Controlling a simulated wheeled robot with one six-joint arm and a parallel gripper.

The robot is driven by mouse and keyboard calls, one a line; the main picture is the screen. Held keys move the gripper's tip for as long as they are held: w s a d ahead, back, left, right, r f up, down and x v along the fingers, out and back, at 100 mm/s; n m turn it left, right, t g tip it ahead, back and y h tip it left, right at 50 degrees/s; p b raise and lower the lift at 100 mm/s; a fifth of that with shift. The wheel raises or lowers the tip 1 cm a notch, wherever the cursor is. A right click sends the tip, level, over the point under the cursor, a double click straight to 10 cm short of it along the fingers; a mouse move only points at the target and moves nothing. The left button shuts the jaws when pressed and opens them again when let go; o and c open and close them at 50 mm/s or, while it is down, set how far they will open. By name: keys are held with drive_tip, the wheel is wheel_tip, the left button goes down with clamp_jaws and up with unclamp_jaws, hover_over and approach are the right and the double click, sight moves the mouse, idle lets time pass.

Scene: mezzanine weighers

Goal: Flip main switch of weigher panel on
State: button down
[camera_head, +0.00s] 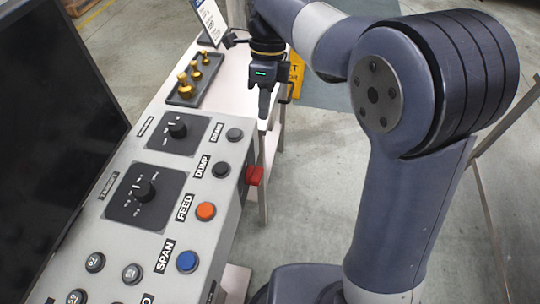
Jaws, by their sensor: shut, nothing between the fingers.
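The weigher panel (150,235) is a grey sloped box on the left, with two black rotary knobs, several push buttons and printed labels. A red part (254,175) juts from its right side, below the DUMP button; it may be the main switch, but no label for it shows and its position cannot be read. My gripper (264,112) points down beyond the panel's far right corner, above and apart from the red part. Its fingers are shut and empty.
A dark screen (50,120) stands along the panel's left. A dark tray (180,98) with brass weights and a leaning sign (210,20) are on the pale bench behind. A yellow floor sign (296,72) stands beyond my gripper. Open floor (310,180) lies right of the panel.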

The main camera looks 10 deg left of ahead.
sight(262, 169)
idle(0.4)
drive_tip(key=x, duration=1.4)
drive_tip(key=shift+d, duration=0.1)
drive_tip(key=shift+w+f+g+p, duration=0.15)
drive_tip(key=shift+w+g+p, duration=0.15)
drive_tip(key=shift+g+p, duration=0.75)
drive_tip(key=shift+f+t+p, duration=0.1)
drive_tip(key=shift+t+p, duration=0.15)
drive_tip(key=shift+p, duration=0.2)
drive_tip(key=shift+w+f+p, duration=0.25)
drive_tip(key=shift+f+p, duration=0.2)
drive_tip(key=shift+p, duration=0.15)
drive_tip(key=shift+w+f+p, duration=0.15)
drive_tip(key=shift+f+p, duration=0.25)
drive_tip(key=shift+f, duration=0.45)
